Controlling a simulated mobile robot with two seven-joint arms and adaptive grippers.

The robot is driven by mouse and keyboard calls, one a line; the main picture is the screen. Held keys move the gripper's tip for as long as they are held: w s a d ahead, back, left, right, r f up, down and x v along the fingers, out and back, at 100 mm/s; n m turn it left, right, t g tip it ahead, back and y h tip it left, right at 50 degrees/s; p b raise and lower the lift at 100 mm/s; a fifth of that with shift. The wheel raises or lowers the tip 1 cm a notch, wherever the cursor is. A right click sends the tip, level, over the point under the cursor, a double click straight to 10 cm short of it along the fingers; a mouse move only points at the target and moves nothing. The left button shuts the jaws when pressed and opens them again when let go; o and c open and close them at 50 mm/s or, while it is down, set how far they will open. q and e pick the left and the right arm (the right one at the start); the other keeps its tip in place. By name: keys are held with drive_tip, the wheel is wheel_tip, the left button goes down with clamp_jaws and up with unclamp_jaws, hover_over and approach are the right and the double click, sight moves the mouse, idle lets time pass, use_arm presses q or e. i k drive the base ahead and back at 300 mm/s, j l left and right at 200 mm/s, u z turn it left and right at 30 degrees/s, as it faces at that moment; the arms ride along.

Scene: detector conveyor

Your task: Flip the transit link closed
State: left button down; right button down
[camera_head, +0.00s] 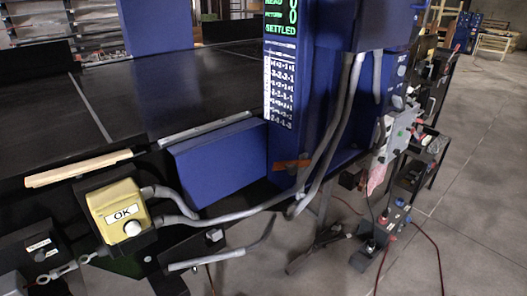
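A small metal link (66,268) with ring-like ends shows at the lower left, just below the yellow OK box (118,208). It looks like the transit link, but I cannot tell whether it is open or closed. A grey bar (206,260) lies slightly tilted to the right of it, below the grey cables. The yellow box carries an OK label and a pale round button. Neither of my grippers shows in the head view.
A blue column (296,150) with a display reading SETTLED stands behind. Grey cables (240,210) run from the yellow box to it. The black conveyor (170,85) lies at the left. Cluttered equipment (400,130) stands at the right. Open floor (470,200) lies beyond.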

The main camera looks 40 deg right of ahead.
sight(292, 166)
drive_tip(key=z, duration=1.3)
